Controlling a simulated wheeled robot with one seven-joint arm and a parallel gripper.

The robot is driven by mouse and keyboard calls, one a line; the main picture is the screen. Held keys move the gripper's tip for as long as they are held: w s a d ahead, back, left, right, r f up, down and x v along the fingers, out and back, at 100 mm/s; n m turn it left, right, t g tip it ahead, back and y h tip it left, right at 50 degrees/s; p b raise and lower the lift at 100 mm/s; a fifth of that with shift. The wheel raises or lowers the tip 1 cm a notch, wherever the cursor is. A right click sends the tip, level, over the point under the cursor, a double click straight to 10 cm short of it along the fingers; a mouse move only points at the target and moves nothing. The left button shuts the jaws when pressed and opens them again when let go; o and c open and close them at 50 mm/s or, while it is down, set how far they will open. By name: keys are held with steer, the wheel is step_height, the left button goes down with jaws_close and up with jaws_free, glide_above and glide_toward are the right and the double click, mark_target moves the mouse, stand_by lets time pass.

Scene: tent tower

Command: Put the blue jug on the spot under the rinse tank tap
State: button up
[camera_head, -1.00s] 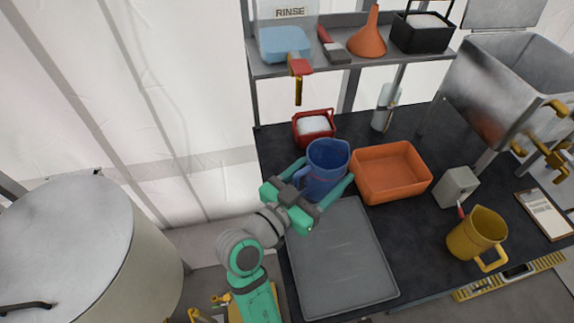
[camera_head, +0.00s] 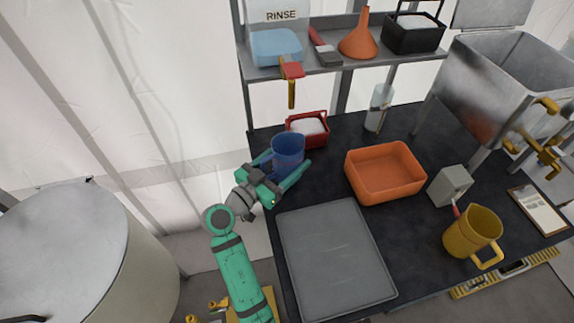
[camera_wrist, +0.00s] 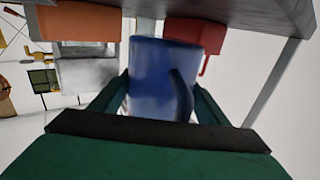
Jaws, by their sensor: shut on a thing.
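The blue jug (camera_head: 288,150) is between the fingers of my gripper (camera_head: 284,172), which is shut on it. In the wrist view the jug (camera_wrist: 158,75) stands between both fingers of my gripper (camera_wrist: 160,98), with its handle facing the camera. The rinse tank (camera_head: 276,44) sits on the shelf at the top, under a RINSE sign. Its tap (camera_head: 291,82), with a red handle and a brass spout, hangs over the shelf's front edge. The jug is below the tap in the picture. The spot under the tap is not visible, and I cannot tell whether the jug touches the counter.
A red caddy (camera_head: 309,129) with white contents is close behind the jug, to its right. An orange bin (camera_head: 384,172), grey tray (camera_head: 334,258), grey box (camera_head: 449,186) and yellow jug (camera_head: 471,234) stand on the dark counter. A shelf post (camera_head: 248,104) rises at left.

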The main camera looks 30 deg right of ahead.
mark_target(286, 167)
steer(key=shift+w+f, duration=0.25)
steer(key=shift+f, duration=1.55)
steer(key=shift+f, duration=0.2)
steer(key=o, duration=1.1)
steer(key=shift+c, duration=0.2)
steer(key=shift+r, duration=0.1)
steer(key=shift+a, duration=0.2)
steer(key=v, duration=1.1)
steer(key=shift+s+a, duration=0.25)
steer(key=shift+a, duration=0.05)
